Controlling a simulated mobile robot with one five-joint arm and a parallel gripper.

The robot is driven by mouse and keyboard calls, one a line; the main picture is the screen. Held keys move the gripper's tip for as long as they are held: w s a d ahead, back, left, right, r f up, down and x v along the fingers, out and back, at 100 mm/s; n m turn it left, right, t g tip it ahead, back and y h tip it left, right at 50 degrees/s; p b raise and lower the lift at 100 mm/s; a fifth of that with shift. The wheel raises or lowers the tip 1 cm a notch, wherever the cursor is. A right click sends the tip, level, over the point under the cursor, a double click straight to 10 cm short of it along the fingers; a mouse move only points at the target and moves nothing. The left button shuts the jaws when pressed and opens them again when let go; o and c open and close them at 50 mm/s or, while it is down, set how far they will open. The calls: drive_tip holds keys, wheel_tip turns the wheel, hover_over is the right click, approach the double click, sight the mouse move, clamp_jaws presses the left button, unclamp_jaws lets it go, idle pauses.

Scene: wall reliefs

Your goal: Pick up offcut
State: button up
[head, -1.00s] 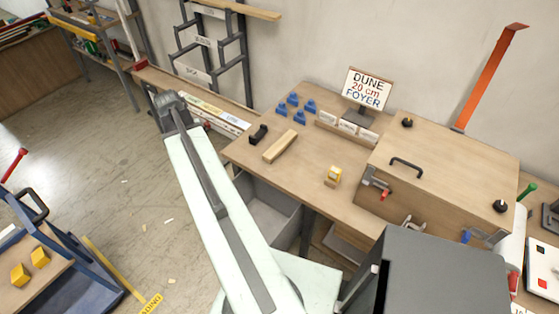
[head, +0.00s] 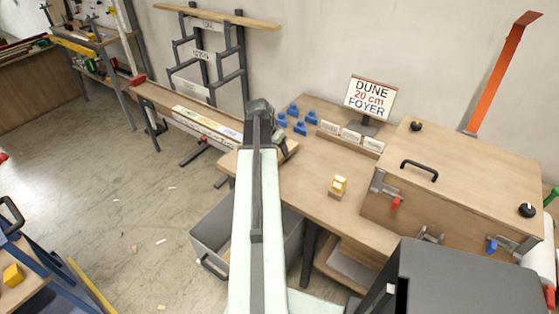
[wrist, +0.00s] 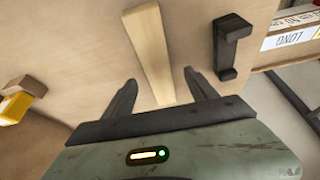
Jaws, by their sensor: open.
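The offcut (wrist: 152,48) is a plain pale wooden bar lying flat on the bench top. In the wrist view it runs from the top edge down to between my fingers. My gripper (wrist: 160,79) is open, with one dark finger on each side of the bar's near end. Nothing is clamped, and I cannot tell how high the fingers are above the bench. In the head view my arm covers most or all of the offcut.
A black bracket-like piece (wrist: 231,44) lies close to the right finger. Several blue pieces (head: 293,112) stand at the back. A large wooden box (head: 455,185) stands at right, near a sign (head: 369,98).

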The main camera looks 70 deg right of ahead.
sight(280, 154)
drive_tip(key=b+x, duration=0.4)
drive_tip(key=x, duration=0.1)
drive_tip(key=shift+s, duration=0.1)
drive_tip(key=shift+a+r, duration=0.1)
drive_tip(key=shift+r, duration=0.05)
clamp_jaws()
drive_tip(key=shift+r+p, duration=0.1)
drive_tip(key=shift+p, duration=0.2)
